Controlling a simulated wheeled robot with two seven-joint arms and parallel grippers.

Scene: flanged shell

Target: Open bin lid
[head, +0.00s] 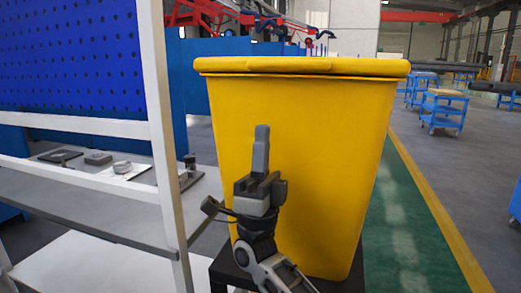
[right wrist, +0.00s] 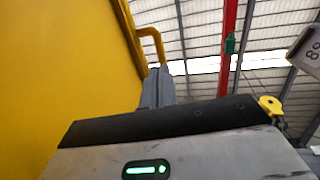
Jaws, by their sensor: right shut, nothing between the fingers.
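A tall yellow bin (head: 330,150) stands upright in the middle of the head view. Its yellow lid (head: 300,66) lies flat across the top and looks closed. My right gripper (head: 261,135) points upward in front of the bin's near wall, below the lid, with its fingers together and empty. In the right wrist view the shut fingers (right wrist: 157,85) show beside the yellow bin wall (right wrist: 60,70), and a curved yellow bar (right wrist: 151,36) sticks out just above the fingertips. Whether the fingers touch the bin cannot be told. My left gripper is not in view.
A metal shelf frame (head: 160,110) with a blue pegboard (head: 70,55) stands close on the left, small items on its shelf. The bin stands on a dark stand (head: 350,284). Green floor (head: 395,215) is clear on the right; a blue cart (head: 443,110) is farther back.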

